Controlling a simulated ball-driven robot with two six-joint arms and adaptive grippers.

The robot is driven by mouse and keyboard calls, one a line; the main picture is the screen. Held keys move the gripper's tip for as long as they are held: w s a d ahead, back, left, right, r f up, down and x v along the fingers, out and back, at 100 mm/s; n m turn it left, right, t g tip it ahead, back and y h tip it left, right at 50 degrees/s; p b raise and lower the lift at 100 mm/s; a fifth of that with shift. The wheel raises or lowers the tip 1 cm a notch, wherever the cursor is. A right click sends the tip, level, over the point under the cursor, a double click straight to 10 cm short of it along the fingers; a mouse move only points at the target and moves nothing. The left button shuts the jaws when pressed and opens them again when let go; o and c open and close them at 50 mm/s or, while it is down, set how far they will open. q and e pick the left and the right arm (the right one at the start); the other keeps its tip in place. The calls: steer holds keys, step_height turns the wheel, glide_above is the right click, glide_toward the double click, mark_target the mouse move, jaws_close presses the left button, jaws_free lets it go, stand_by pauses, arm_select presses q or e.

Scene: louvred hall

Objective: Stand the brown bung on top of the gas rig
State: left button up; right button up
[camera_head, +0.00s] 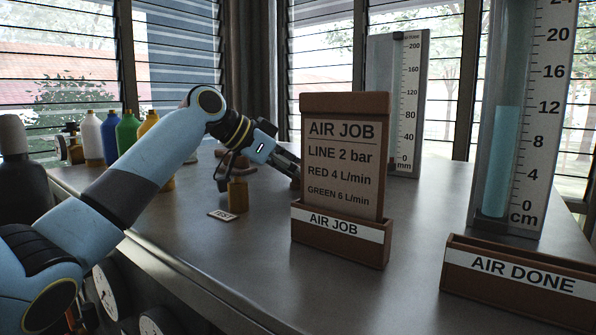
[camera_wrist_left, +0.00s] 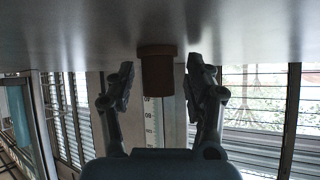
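The brown bung (camera_wrist_left: 158,70) stands on the table in the left wrist view, which shows the table at the top. It lies between the two spread fingers of my left gripper (camera_wrist_left: 160,82), with a gap on each side. In the head view my left gripper (camera_head: 286,162) reaches behind the AIR JOB sign, which hides its fingertips and the bung. My right gripper is in neither view. I cannot tell for certain which thing is the gas rig.
The AIR JOB sign (camera_head: 343,160) stands in front of my left gripper. An AIR DONE tray (camera_head: 520,279) and a cm gauge (camera_head: 540,120) are at right. A mm gauge (camera_head: 408,110) stands behind. An amber bottle (camera_head: 238,196), a small card (camera_head: 222,215) and several coloured bottles (camera_head: 127,132) are left.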

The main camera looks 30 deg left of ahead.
arm_select(q)
steer(key=shift+r, duration=0.1)
steer(key=shift+r, duration=0.35)
steer(key=b+v, duration=0.3)
steer(key=v, duration=0.9)
steer(key=shift+r, duration=0.2)
steer(key=shift+w, duration=0.1)
